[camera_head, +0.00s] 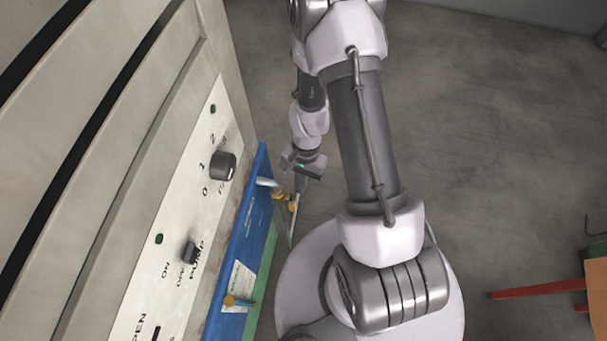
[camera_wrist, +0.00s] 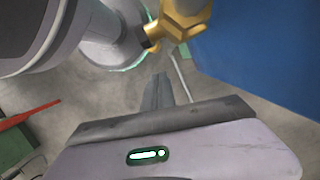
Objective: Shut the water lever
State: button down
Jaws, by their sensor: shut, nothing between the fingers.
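A brass-yellow valve (camera_head: 284,198) sits on a pale pipe that sticks out of the blue panel. The same valve (camera_wrist: 188,22) shows large at the top of the wrist view, in front of the blue panel. A thin grey bar shows just below the valve in both views; I cannot tell whether it is the water lever. My gripper (camera_wrist: 159,80) is shut and empty, with its fingers just below the valve in the wrist view. In the head view my gripper (camera_head: 299,188) hangs just right of the valve. I cannot tell whether the fingers touch anything.
A control panel with a large dark knob (camera_head: 222,166) and a smaller pump knob (camera_head: 189,252) stands at left. The blue panel (camera_head: 236,262) carries a second brass fitting (camera_head: 238,301) lower down. A red bar (camera_head: 535,289) lies at right. Open grey floor (camera_head: 500,150) lies at right.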

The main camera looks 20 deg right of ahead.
aim_at(292, 203)
jog(key=shift+s+a+r+b, duration=0.15)
jog(key=shift+s+a+b, duration=0.2)
jog(key=shift+s+a, duration=0.55)
